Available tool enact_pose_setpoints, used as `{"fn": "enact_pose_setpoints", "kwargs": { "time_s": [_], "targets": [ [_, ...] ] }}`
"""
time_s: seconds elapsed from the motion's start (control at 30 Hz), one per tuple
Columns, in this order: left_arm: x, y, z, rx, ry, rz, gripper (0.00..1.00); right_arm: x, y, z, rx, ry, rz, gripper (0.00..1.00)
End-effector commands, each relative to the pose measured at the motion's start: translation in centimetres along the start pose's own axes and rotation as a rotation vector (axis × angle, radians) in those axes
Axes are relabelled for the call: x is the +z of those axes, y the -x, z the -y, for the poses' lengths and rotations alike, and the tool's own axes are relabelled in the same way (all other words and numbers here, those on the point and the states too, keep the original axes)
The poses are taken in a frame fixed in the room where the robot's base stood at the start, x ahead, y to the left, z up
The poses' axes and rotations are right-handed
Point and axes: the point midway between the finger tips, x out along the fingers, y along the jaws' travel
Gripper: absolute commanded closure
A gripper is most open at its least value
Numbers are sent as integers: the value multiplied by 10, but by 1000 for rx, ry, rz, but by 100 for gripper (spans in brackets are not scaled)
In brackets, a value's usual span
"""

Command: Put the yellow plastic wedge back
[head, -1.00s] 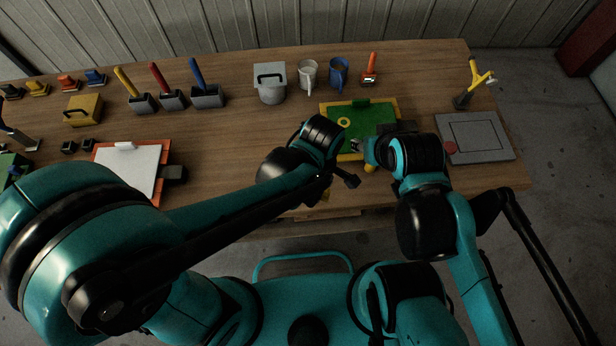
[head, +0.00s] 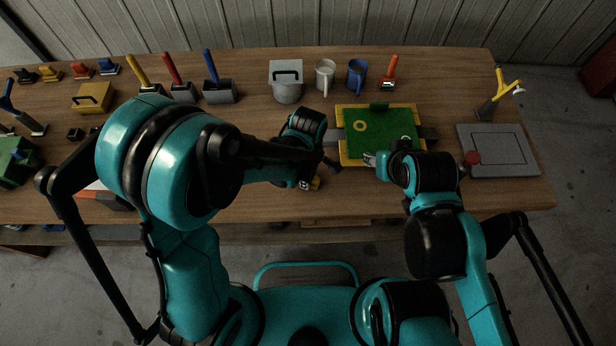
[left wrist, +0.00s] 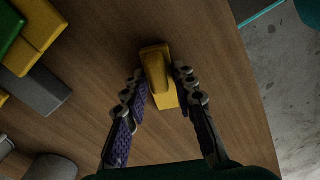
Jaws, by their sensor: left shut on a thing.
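The yellow plastic wedge (left wrist: 160,75) is between the fingers of my left gripper (left wrist: 160,83) in the left wrist view, over the wooden table. I cannot tell whether it touches the table. In the head view, a small yellow part of it (head: 315,183) shows beside my left gripper (head: 312,182), near the table's front edge and left of the green board. My left gripper is shut on the wedge. My right gripper (head: 372,158) is at the front edge of the green board; its fingers are too small to read.
The green board with a yellow frame (head: 347,155) lies mid-table, a grey plate (head: 500,160) to its right. Several coloured handled blocks stand at the back left.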

Motion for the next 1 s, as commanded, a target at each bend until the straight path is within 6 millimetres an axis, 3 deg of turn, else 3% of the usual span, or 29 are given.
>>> {"fn": "enact_pose_setpoints", "kwargs": {
  "time_s": [0.27, 0.3, 0.37, 0.77, 1.0],
  "targets": [
    [0, -3, 0, 0, 0, 0, 100, 2, -3, 0, 0, 0, 0, 60],
    [0, -2, 0, 0, 0, 0, 68, 2, -2, 0, 0, 0, 0, 60],
    [0, -2, 0, 0, 0, 0, 53, 1, -2, 0, 0, 0, 0, 60],
    [0, 4, 0, 0, 0, 0, 53, -2, 3, 0, 0, 0, 0, 60],
    [0, 52, 0, 0, 0, 0, 53, -14, 19, 0, 0, 0, 0, 60]
  ]
}}
